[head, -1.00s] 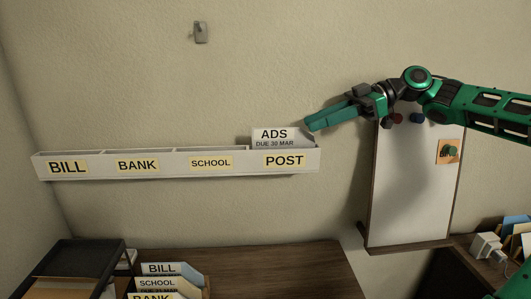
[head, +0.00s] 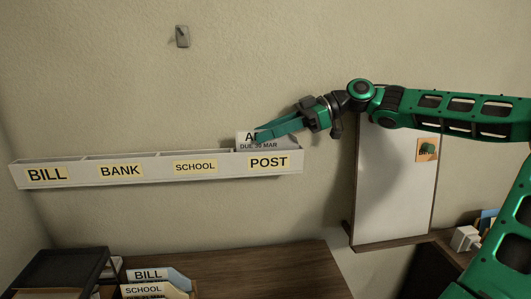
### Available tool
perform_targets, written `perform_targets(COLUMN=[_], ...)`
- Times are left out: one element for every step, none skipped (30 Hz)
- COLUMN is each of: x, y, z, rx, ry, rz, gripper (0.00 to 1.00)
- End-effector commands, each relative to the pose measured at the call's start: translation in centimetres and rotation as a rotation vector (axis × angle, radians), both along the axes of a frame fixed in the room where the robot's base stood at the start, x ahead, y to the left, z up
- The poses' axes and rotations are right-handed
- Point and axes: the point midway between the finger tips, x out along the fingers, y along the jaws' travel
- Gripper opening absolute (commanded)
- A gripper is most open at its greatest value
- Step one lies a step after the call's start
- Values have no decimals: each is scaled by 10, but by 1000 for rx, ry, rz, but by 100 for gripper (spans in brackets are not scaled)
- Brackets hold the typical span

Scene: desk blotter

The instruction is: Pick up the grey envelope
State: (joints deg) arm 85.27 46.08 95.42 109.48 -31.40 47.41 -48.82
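A light grey envelope (head: 244,144) stands upright in the POST slot, at the right end of the white wall rack (head: 221,181). Its top shows above the rack, and its lower part is hidden inside. Its upper line is partly covered by my fingers; "DUE 30 MAR" is readable below. My gripper (head: 260,134) reaches in from the right, with its green fingertips over the envelope's top right part. The fingers overlap in this view, so I cannot tell whether they are apart or touch the envelope.
The rack's BILL, BANK and SCHOOL slots show nothing standing above them. A hook (head: 182,36) is on the wall above. A dark tray (head: 57,268) and labelled envelopes (head: 155,275) are on the desk (head: 270,272) below.

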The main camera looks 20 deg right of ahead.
Motion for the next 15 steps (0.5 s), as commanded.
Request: perform_targets(x=[0, 0, 0, 0, 0, 0, 0, 0, 0, 0, 0, 0, 0, 0, 0], y=[0, 0, 0, 0, 0, 0, 0, 0, 0, 0, 0, 0, 0, 0, 0], z=[0, 0, 0, 0, 0, 0, 0, 0, 0, 0, 0, 0, 0, 0, 0], rx=[0, 0, 0, 0, 0, 0, 0, 0, 0, 0, 1, 1, 1, 1, 1], ry=[0, 0, 0, 0, 0, 0, 0, 0, 0, 0, 0, 0, 0, 0, 0], rz=[0, 0, 0, 0, 0, 0, 0, 0, 0, 0, 0, 0, 0, 0, 0], gripper=[25, 25, 25, 20, 13, 4, 0, 0, 0, 0, 0, 0, 0, 0, 0])
